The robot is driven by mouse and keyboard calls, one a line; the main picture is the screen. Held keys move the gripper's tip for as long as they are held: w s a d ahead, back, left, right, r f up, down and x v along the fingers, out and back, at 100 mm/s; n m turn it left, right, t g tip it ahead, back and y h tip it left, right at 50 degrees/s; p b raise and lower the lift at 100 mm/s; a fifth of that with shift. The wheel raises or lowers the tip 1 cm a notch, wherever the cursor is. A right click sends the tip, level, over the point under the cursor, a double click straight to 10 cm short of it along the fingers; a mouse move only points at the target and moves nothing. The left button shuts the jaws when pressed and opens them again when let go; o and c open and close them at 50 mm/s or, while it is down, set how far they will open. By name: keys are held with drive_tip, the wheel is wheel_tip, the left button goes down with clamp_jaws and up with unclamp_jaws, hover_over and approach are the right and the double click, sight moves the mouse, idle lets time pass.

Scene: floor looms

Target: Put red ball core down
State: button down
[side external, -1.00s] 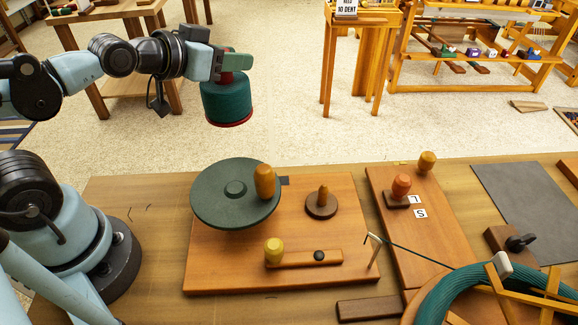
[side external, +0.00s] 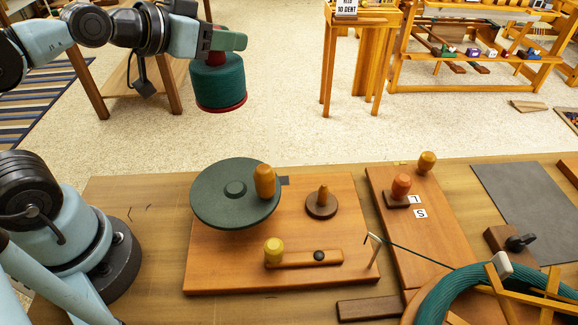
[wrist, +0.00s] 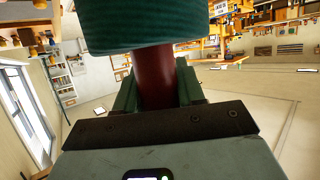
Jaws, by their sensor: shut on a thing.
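The red ball core shows as a red neck and a thin red bottom rim, with dark green thread wound (side external: 219,84) around its body. My gripper (side external: 217,42) is shut on its red neck and holds it upright in the air, above and behind the workbench in the side view. In the wrist view the red neck (wrist: 154,78) stands between the two green fingers, with the green winding (wrist: 145,25) beyond it. The tips of the fingers are partly hidden behind the neck and winding.
Below are a wooden board (side external: 210,273), a dark green disc (side external: 215,208) with an orange knob (side external: 265,181), a small peg on a round base (side external: 321,205) and a yellow-knobbed crank (side external: 274,250). A large green-wound wheel (side external: 440,300) is at the lower right.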

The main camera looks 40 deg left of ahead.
drive_tip(key=shift+w+d+f, duration=0.15)
drive_tip(key=shift+d, duration=0.25)
drive_tip(key=d+m+g+h, duration=1.2)
drive_tip(key=d+m, duration=0.4)
drive_tip(key=d, duration=0.6)
drive_tip(key=shift+t+h, duration=0.3)
drive_tip(key=shift+w+f, duration=0.25)
drive_tip(key=shift+f, duration=0.85)
drive_tip(key=shift+w+f, duration=0.2)
drive_tip(key=shift+f, duration=0.85)
wheel_tip(320, 180, down, 10)
drive_tip(key=shift+r, duration=0.2)
drive_tip(key=c, duration=0.7)
unclamp_jaws()
drive_tip(key=shift+f, duration=0.15)
